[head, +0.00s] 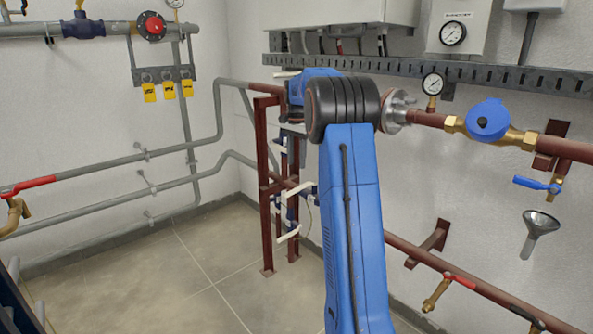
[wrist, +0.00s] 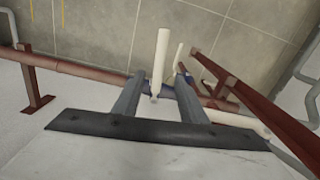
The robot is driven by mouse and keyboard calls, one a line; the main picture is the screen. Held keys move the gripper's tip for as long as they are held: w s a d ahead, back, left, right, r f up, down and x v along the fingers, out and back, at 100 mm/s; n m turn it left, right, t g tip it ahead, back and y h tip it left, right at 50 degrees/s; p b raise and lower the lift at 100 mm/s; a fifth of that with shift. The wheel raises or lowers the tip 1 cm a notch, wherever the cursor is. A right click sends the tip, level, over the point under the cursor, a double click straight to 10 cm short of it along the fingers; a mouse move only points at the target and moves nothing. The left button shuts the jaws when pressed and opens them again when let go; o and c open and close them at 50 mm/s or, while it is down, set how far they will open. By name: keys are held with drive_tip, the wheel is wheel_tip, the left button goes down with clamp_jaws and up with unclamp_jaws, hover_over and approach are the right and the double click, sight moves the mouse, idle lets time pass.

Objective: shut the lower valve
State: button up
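A red-brown frame in the head view carries cream valve handles: an upper one (head: 299,190) and a lower one (head: 289,235), with blue parts beside them. In the wrist view, a cream handle (wrist: 160,60) stands out lengthwise from a blue valve body (wrist: 158,88) on a red-brown pipe. My gripper (wrist: 158,76) is open, its two grey fingers on either side of this handle, with gaps visible on both sides. Whether the handle lies at fingertip depth cannot be told. I cannot tell which head-view handle this is. My arm partly hides the frame in the head view.
Another cream handle (wrist: 240,121) lies right of my fingers in the wrist view. A red-brown upright (head: 264,185) stands close to the handles. A long pipe (wrist: 75,69) runs left. Tiled floor (head: 205,275) is clear left of the frame.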

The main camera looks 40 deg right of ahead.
drive_tip(key=shift+r, duration=0.5)
